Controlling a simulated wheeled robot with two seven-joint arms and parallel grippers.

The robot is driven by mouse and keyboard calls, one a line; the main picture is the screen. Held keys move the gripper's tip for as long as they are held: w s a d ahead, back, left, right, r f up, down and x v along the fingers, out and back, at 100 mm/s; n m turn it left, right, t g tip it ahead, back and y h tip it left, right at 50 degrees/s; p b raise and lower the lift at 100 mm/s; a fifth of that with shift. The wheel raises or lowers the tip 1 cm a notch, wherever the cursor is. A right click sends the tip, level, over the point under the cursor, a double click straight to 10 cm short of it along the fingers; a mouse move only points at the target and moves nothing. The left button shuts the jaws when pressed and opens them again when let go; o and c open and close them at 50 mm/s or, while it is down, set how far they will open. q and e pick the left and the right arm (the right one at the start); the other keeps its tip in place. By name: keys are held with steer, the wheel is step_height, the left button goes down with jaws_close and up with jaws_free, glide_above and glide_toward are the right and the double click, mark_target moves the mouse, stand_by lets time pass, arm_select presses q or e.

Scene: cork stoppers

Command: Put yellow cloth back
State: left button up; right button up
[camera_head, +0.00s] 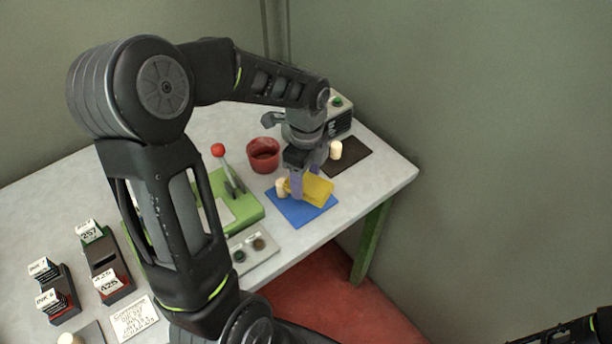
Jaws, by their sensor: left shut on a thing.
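The yellow cloth (318,191) is a folded piece at the right end of the table, over the blue mat (304,211). My left gripper (297,187) points down and is shut on the cloth's left part. I cannot tell whether the cloth touches the mat. A pale cork stopper (281,190) stands just left of the gripper, close to the cloth. My right gripper is not in view; only part of my right arm shows at the lower right corner.
A dark mat with a pale cork (335,150) lies behind the cloth. A red pot (263,155) and a green press with a red-knobbed lever (218,151) stand to the left. A grey box with a green button (338,101) is behind. The table's front edge is close.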

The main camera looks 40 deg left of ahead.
mark_target(306, 181)
arm_select(q)
steer(key=shift+f+b, duration=0.35)
steer(key=shift+f, duration=0.2)
steer(key=o, duration=1.6)
steer(key=shift+r+p, duration=0.45)
steer(key=shift+r, duration=0.1)
step_height(306, 181, up, 12)
steer(key=b, duration=0.1)
